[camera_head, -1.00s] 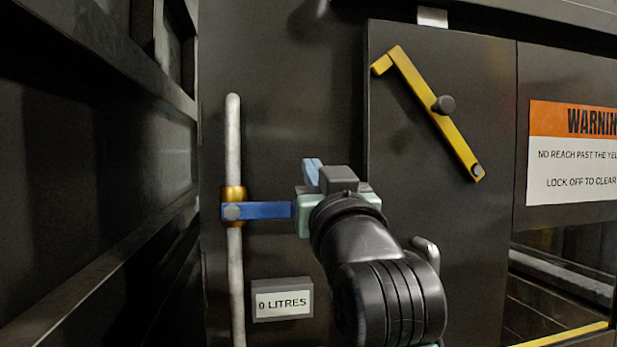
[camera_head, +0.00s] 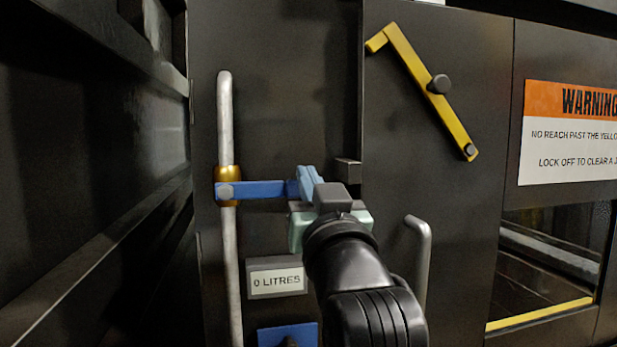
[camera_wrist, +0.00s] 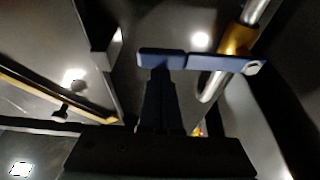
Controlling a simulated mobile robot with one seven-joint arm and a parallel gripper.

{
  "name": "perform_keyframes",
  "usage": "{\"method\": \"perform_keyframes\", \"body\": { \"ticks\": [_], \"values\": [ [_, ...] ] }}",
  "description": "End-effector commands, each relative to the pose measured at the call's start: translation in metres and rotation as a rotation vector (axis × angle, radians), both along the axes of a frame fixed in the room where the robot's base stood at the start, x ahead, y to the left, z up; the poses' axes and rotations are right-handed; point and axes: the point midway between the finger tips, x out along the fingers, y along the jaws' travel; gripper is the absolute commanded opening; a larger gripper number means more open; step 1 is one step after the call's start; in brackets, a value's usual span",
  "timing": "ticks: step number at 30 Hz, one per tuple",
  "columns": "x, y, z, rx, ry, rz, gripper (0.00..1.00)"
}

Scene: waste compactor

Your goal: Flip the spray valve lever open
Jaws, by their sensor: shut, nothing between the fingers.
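The blue spray valve lever (camera_head: 255,190) sticks out level to the right from a brass valve body (camera_head: 228,186) on a grey vertical pipe (camera_head: 225,120). My gripper (camera_head: 310,184) is at the lever's free right end, its fingers closed together with nothing between them. In the wrist view the lever (camera_wrist: 205,62) lies across the tips of my gripper (camera_wrist: 157,72), touching or very near them; I cannot tell which. The brass valve (camera_wrist: 238,38) shows at upper right there. The lever's far tip is partly hidden by my fingers in the head view.
A display (camera_head: 276,277) reading "0 LITRES" is below the lever. A yellow bar (camera_head: 430,90) is on the panel at upper right, with a grey handle (camera_head: 420,255) below it. A warning sign (camera_head: 570,133) is at far right. A dark wall stands close on the left.

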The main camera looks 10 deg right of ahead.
Motion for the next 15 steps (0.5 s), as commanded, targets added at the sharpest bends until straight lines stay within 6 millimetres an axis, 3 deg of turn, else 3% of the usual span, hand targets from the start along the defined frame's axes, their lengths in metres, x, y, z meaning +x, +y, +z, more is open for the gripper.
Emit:
{"method": "perform_keyframes", "body": {
  "ticks": [15],
  "values": [
    [0.000, 0.000, -0.015, 0.121, 0.002, 0.001, 0.00]
  ]
}}
